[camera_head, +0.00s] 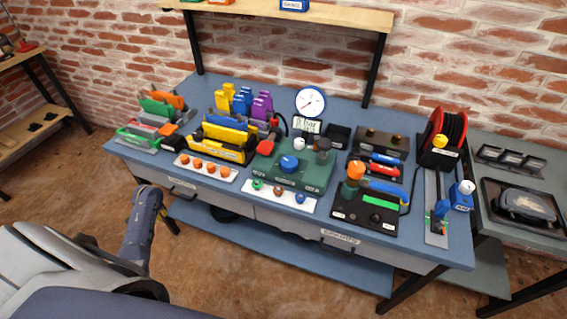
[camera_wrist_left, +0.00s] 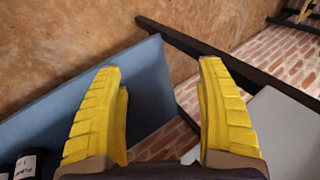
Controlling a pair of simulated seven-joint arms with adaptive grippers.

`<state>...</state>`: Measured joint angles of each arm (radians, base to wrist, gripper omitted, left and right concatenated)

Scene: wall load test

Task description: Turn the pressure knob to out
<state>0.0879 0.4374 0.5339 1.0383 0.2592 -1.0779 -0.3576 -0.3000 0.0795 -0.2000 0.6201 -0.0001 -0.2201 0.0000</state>
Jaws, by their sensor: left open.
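A green pressure box (camera_head: 312,178) stands in the middle of the blue workbench, with a round blue knob (camera_head: 289,163) on its top. I take this for the pressure knob; its setting marks are too small to read. A round white gauge (camera_head: 311,102) and a small display (camera_head: 308,126) stand behind it. My left gripper (camera_head: 172,224) is low in front of the bench's left part, well apart from the knob. In the left wrist view its yellow fingers (camera_wrist_left: 162,100) are spread wide with nothing between them. My right gripper is not in view.
Left of the box are a yellow rack (camera_head: 217,148) and a strip of orange knobs (camera_head: 205,169). A panel of small coloured knobs (camera_head: 281,196) lies in front. A dark tool base (camera_head: 364,212) and a red reel (camera_head: 447,132) are at right. An upper shelf (camera_head: 335,14) hangs behind.

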